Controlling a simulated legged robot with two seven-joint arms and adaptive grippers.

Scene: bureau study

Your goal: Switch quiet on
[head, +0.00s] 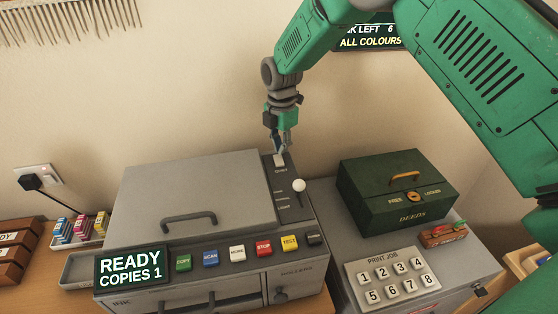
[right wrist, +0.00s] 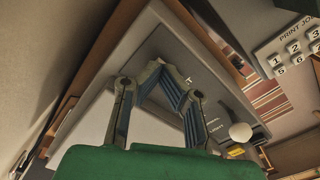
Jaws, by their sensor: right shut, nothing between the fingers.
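The grey copier (head: 190,190) stands on the desk, with a dark control strip (head: 290,190) along its right side. A small pale switch (head: 279,160) sits at the back end of this strip, with a small label I cannot read clearly below it. My right gripper (head: 279,150) points down at this switch, its tips at or just above it; I cannot tell whether they touch. It is shut and empty. In the right wrist view the fingers (right wrist: 168,78) come together over the dark strip, and the switch cannot be made out. My left gripper is not in view.
A white ball-topped lever (head: 299,185) rises in front of the switch and shows in the right wrist view (right wrist: 240,132). A row of coloured buttons (head: 237,252) lines the copier's front. A green deeds box (head: 395,185) and a print-job keypad (head: 393,275) are to the right.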

